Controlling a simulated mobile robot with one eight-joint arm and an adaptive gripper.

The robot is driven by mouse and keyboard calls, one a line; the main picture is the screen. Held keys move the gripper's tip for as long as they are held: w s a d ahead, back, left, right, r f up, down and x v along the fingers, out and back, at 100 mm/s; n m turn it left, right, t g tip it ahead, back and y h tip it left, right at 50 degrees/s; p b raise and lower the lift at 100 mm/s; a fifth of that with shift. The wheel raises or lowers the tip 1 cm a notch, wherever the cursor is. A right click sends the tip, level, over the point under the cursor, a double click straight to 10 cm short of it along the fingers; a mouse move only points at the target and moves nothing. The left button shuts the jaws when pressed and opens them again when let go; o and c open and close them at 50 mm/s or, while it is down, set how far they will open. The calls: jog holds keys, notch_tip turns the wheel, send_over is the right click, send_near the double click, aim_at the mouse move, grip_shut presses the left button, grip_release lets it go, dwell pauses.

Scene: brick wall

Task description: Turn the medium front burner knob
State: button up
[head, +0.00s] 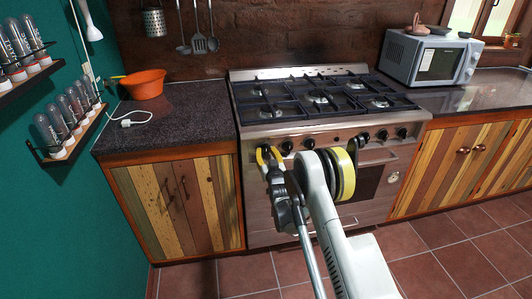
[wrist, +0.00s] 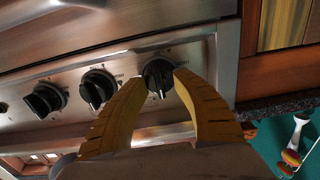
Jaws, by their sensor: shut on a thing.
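The black end knob (wrist: 158,72) of the stove's control row sits between the yellow fingertips of my gripper (wrist: 160,80) in the wrist view. My gripper is shut on it, with one finger on each side. Its pointer ridge faces roughly down in that view. In the head view my gripper (head: 268,154) is at the left end of the stove's front panel, and it hides that knob. The neighbouring knob (wrist: 97,88) and another knob (wrist: 45,99) stand apart from the fingers. I cannot read which burner each knob serves.
The gas stove (head: 318,98) has black grates on top and an oven door below. A dark counter (head: 175,125) with an orange bowl (head: 143,84) is on the left. A microwave (head: 430,59) stands on the right counter. Tiled floor (head: 448,262) is clear at right.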

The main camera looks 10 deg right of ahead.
jog(key=o, duration=0.9)
jog(key=shift+o, duration=0.2)
jog(key=s, duration=0.7)
jog(key=shift+s, duration=0.2)
jog(key=shift+r, duration=0.1)
